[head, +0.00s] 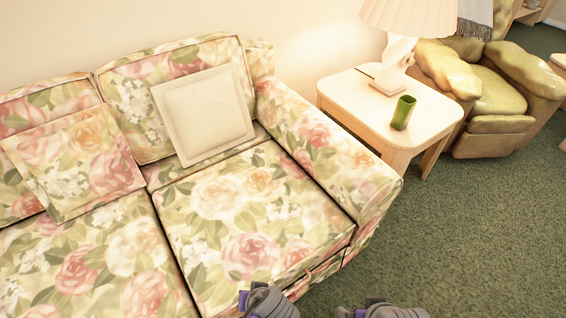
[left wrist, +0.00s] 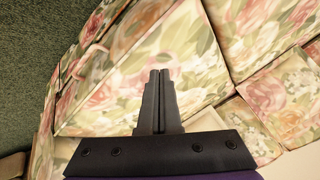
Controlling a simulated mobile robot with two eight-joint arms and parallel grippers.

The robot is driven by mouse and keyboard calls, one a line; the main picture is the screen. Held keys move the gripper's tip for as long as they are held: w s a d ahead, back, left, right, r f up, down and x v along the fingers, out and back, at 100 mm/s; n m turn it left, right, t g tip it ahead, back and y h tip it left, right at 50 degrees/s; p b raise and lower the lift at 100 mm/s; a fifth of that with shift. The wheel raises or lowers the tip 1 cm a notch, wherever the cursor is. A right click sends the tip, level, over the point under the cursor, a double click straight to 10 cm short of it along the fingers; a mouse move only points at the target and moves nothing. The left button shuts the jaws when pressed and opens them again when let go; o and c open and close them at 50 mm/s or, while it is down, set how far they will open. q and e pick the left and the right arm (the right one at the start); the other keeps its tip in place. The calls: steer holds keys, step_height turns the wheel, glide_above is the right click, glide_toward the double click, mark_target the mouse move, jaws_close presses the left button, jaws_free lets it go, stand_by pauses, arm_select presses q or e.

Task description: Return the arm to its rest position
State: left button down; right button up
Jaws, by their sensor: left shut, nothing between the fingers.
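My left gripper (left wrist: 160,74) shows in the left wrist view with its two dark fingers pressed together and nothing between them. Behind the fingertips is the floral sofa (left wrist: 205,88); I cannot tell how far it is from them. In the head view, two grey and purple parts of my arms show at the bottom edge, in front of the sofa (head: 215,215). No fingers can be made out there. My right gripper is not in view.
A cream pillow (head: 203,113) and a floral pillow (head: 75,160) lean on the sofa. A white side table (head: 340,90) holds a lamp (head: 405,35) and a green cup (head: 403,112). An olive armchair (head: 497,90) stands behind. The green carpet (head: 470,230) at right is clear.

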arm_select(q)
steer(key=s+a+r+h, duration=0.4)
steer(key=s+a+r, duration=0.2)
steer(key=a, duration=0.3)
step_height(320, 180, up, 27)
steer(key=w+p, duration=0.1)
steer(key=p, duration=2.2)
steer(key=shift+w+f+n+t+p, duration=0.15)
steer(key=shift+w+n+t+p, duration=0.15)
steer(key=shift+t, duration=0.1)
arm_select(e)
step_height(320, 180, up, 27)
steer(key=w+t, duration=0.1)
arm_select(q)
steer(key=shift+s, duration=0.1)
arm_select(e)
steer(key=shift+f, duration=0.15)
